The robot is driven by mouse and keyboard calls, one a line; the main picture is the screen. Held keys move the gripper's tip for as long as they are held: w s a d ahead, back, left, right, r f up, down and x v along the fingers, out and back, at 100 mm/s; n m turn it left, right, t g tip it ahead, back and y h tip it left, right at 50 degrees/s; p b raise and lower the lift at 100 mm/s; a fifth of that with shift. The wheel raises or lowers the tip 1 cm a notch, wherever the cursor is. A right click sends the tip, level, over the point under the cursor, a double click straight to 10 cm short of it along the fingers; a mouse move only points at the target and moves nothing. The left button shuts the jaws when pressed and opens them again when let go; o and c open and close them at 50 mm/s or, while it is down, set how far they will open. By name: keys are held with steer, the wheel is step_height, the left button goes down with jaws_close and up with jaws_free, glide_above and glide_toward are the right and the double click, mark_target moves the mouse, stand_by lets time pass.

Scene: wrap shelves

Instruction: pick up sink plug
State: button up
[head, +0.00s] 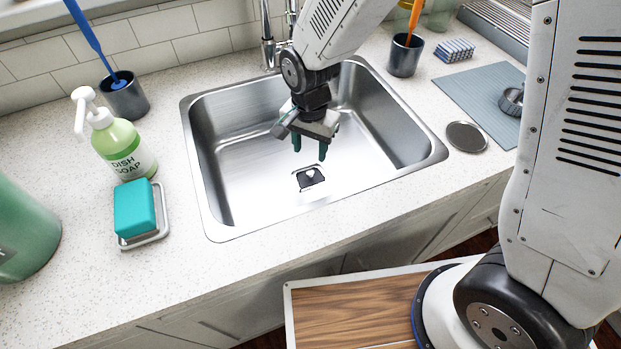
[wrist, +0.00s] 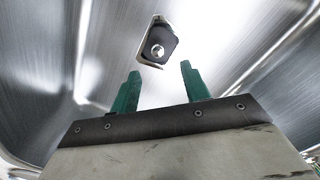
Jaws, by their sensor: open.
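A small dark, squarish piece with a bright knob, which looks like the sink plug (head: 310,177), lies on the floor of the steel sink (head: 222,190). In the wrist view the plug (wrist: 158,47) shows beyond the fingertips, roughly centred between them. My gripper (head: 310,149) hangs inside the sink opening with its green fingers pointing down. It is open and empty, above and a little behind the plug, apart from it. The fingers also show in the wrist view (wrist: 160,72), with clear space between them.
The sink walls surround my gripper, and the faucet (head: 268,52) stands behind. Left are a soap bottle (head: 122,145), a teal sponge (head: 134,208) and a brush cup (head: 126,98). Right are a dark cup (head: 404,57), a round metal disc (head: 466,136) and a grey mat (head: 468,92).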

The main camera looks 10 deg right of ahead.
mark_target(310, 171)
step_height(310, 171, down, 8)
steer(key=shift+s+f, duration=0.1)
steer(key=shift+f, duration=0.05)
stand_by(0.3)
steer(key=shift+c, duration=0.4)
jaws_close()
